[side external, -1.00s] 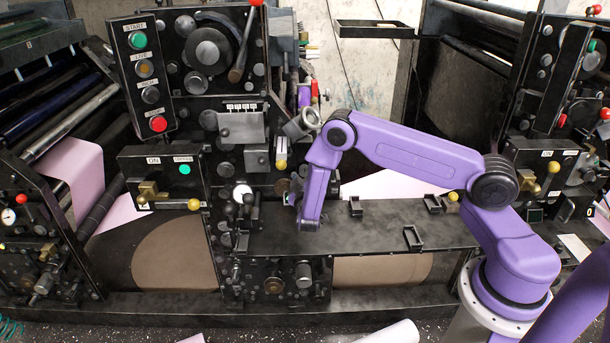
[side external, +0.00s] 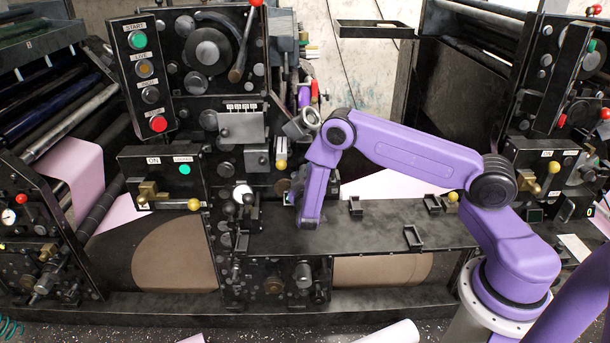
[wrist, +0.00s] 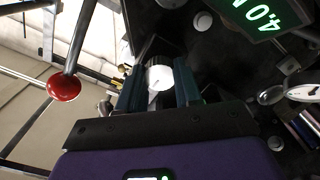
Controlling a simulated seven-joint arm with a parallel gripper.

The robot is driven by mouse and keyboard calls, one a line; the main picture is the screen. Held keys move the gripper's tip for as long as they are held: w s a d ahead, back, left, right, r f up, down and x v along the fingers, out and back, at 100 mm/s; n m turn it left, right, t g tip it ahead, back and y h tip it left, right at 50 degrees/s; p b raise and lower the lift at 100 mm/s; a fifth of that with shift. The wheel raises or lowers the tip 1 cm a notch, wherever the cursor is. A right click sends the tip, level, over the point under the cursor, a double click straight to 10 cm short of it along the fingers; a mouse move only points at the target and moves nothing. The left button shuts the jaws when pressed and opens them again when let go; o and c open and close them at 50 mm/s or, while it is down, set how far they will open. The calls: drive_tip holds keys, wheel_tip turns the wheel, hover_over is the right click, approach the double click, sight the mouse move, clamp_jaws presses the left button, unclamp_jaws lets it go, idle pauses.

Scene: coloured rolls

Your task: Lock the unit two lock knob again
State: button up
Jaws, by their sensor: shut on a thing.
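In the wrist view, the lock knob (wrist: 159,79) shows a round white face with a small mark and a dark ribbed side. My gripper (wrist: 158,92) has its two dark teal fingers on either side of this knob, shut on it. In the side external view, my gripper (side external: 293,197) is at the machine's front panel, just above the left part of the dark shelf. It is mostly hidden by my purple forearm, and the knob between the fingers cannot be made out there. How far the knob is turned cannot be told.
A red ball-ended lever (wrist: 64,87) stands left of the fingers in the wrist view, and a lit green display (wrist: 268,14) is at upper right. In the side external view, the dark shelf (side external: 370,238) carries small brackets. A yellow-ended handle (side external: 281,164) hangs close above my gripper.

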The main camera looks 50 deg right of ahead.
drive_tip(key=m, duration=0.3)
drive_tip(key=shift+m, duration=0.4)
drive_tip(key=m, duration=0.4)
drive_tip(key=shift+m, duration=0.3)
drive_tip(key=m, duration=0.4)
drive_tip(key=shift+m, duration=2.4)
drive_tip(key=o, duration=1)
drive_tip(key=shift+o, duration=0.2)
drive_tip(key=v, duration=1.7)
drive_tip(key=shift+s+a, duration=0.2)
